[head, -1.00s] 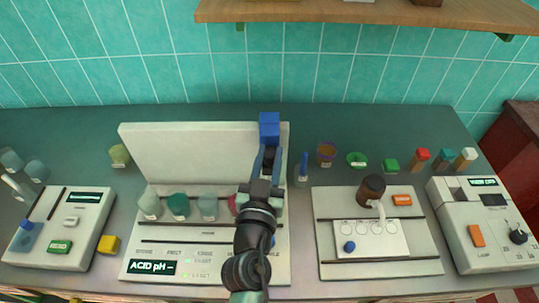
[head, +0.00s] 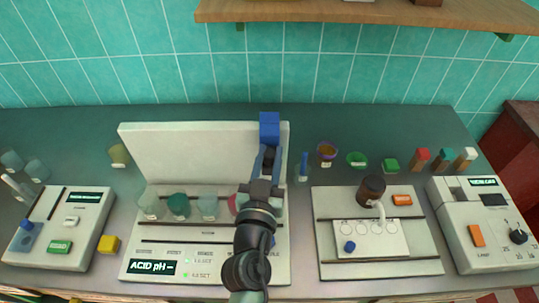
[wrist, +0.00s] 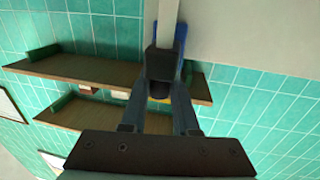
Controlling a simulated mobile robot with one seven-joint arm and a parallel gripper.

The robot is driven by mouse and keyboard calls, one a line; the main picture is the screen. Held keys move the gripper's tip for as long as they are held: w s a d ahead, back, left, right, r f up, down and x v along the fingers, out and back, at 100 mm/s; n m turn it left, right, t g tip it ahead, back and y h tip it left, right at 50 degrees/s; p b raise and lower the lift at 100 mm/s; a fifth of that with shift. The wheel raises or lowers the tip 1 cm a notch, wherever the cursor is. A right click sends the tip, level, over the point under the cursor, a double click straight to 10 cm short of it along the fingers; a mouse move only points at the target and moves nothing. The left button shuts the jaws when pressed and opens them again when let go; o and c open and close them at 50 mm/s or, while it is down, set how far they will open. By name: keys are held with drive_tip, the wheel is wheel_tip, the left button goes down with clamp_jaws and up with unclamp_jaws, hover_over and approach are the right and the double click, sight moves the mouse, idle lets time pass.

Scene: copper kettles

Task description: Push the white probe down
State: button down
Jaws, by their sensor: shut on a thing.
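The wide white meter (head: 205,153) has a tall back panel and a display reading ACID pH. A blue block (head: 269,128) stands at the panel's right end. My gripper (head: 268,157) is just below it, its two fingers closed on a black piece. In the wrist view my gripper (wrist: 159,90) has its fingers against this black holder (wrist: 160,62). A white rod (wrist: 168,18), which looks like the white probe, runs up from the holder, with blue behind it. My arm hides the probe's lower part in the head view.
Several cups, including a green one (head: 179,206), stand in a row on the meter left of my arm. A hotplate-like white unit (head: 330,262) with a brown bottle (head: 371,190) is to the right. A wooden shelf (head: 350,12) is on the tiled wall.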

idle(0.4)
wheel_tip(320, 180, down, 7)
drive_tip(key=b, duration=0.9)
drive_tip(key=shift+f, duration=0.3)
drive_tip(key=c, duration=0.6)
unclamp_jaws()
drive_tip(key=shift+c, duration=0.2)
drive_tip(key=s+a+b, duration=0.2)
drive_tip(key=s+b, duration=0.2)
drive_tip(key=s, duration=0.9)
drive_tip(key=shift+w, duration=0.1)
